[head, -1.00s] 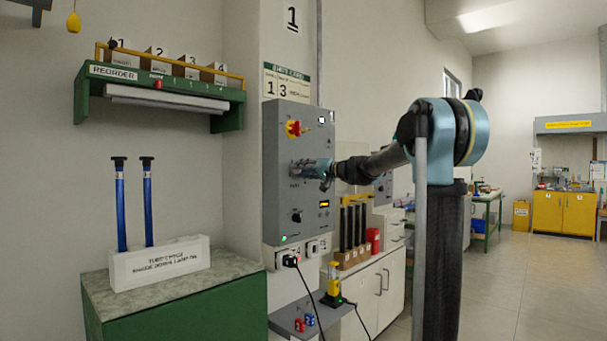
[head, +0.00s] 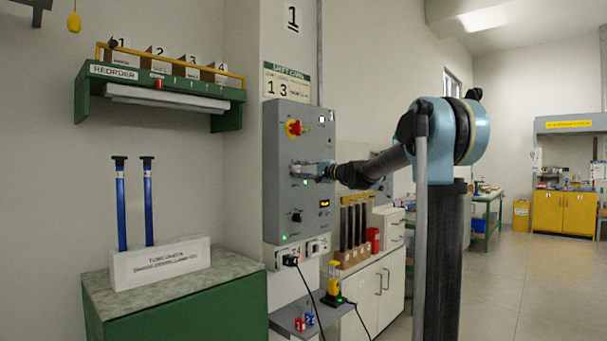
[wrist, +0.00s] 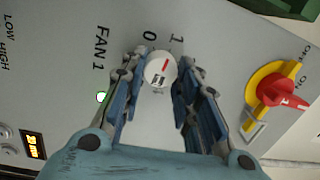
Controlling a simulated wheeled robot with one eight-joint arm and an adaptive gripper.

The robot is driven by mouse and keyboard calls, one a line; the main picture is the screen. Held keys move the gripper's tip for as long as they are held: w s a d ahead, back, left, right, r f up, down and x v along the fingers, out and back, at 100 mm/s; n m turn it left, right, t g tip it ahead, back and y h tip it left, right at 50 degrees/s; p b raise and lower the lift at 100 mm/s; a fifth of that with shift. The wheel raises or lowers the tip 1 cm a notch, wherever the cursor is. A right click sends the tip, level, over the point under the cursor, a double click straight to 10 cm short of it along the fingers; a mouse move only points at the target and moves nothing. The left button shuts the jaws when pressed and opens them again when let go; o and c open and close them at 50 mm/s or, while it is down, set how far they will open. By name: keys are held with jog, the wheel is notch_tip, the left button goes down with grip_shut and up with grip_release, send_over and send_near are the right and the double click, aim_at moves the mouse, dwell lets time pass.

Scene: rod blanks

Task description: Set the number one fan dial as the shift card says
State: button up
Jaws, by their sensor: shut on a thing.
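My gripper (wrist: 158,66) is shut on the dial, one finger on each side. The shift card (head: 287,82) hangs above the panel. It shows a large 1 and 3; its smaller print is too blurred to read. A lit lamp (wrist: 102,97) sits beside the FAN 1 label.
A red and yellow rotary switch (head: 294,128) is above my gripper on the panel. A black knob (head: 296,216) and an amber display (head: 324,203) are below. A shelf with bins (head: 160,85) and a counter with blue rods (head: 120,205) stand left.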

jog(key=shift+d+f+m, duration=0.1)
jog(key=shift+f+m, duration=0.05)
jog(key=shift+m, duration=0.65)
jog(key=o, duration=1.1)
jog(key=shift+c, duration=0.2)
jog(key=shift+s+d, duration=0.15)
jog(key=shift+d, duration=0.1)
jog(key=v, duration=1.1)
jog(key=shift+s, duration=0.2)
